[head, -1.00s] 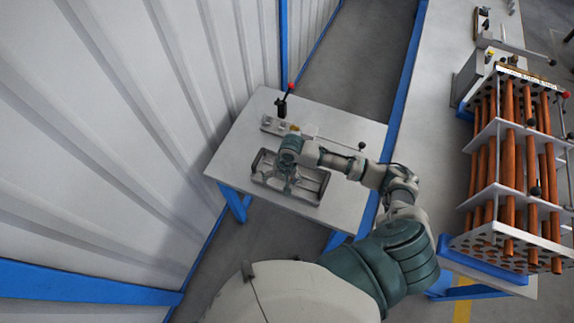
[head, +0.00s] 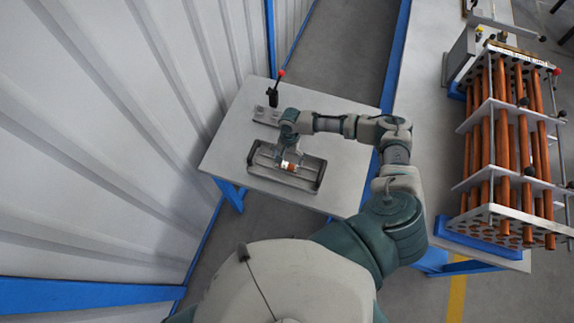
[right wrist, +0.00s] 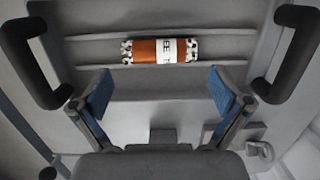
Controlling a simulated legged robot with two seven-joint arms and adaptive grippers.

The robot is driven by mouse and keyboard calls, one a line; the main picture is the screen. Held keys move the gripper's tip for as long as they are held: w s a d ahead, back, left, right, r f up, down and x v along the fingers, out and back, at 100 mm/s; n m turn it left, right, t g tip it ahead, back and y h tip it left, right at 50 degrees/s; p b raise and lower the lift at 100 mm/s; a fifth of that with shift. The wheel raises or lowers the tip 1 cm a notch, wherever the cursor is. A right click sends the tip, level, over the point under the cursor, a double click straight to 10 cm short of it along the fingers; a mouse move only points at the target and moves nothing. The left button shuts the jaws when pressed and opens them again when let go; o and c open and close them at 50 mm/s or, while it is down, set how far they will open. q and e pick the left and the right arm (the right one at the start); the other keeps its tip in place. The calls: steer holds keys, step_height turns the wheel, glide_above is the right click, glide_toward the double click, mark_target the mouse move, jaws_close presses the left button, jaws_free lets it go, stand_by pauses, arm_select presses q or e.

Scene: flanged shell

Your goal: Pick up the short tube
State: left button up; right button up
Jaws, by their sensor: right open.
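The short tube (head: 290,166) is copper-brown with a white printed label around it and speckled ends. It lies in a grey tray with dark handles (head: 310,184) on the small table. In the right wrist view the tube (right wrist: 145,50) lies crosswise between two ridges, beyond my fingertips. My right gripper (head: 283,156) is above the tray, close to the tube in the head view. In the right wrist view its blue-padded fingers (right wrist: 158,92) are wide apart with nothing between them. My left gripper is not in view.
A fixture with a red-knobbed lever (head: 273,95) stands on the table behind the tray. A rack of long copper tubes (head: 500,150) stands on the bench to the right. A corrugated wall (head: 120,130) is at left. The tray's black handles (right wrist: 296,48) flank the tube.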

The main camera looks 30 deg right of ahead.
mark_target(287, 164)
steer(key=f, duration=0.5)
steer(key=shift+s+a+f, duration=0.2)
steer(key=shift+s, duration=0.05)
steer(key=c, duration=1)
steer(key=shift+o, duration=0.2)
steer(key=shift+r, duration=0.1)
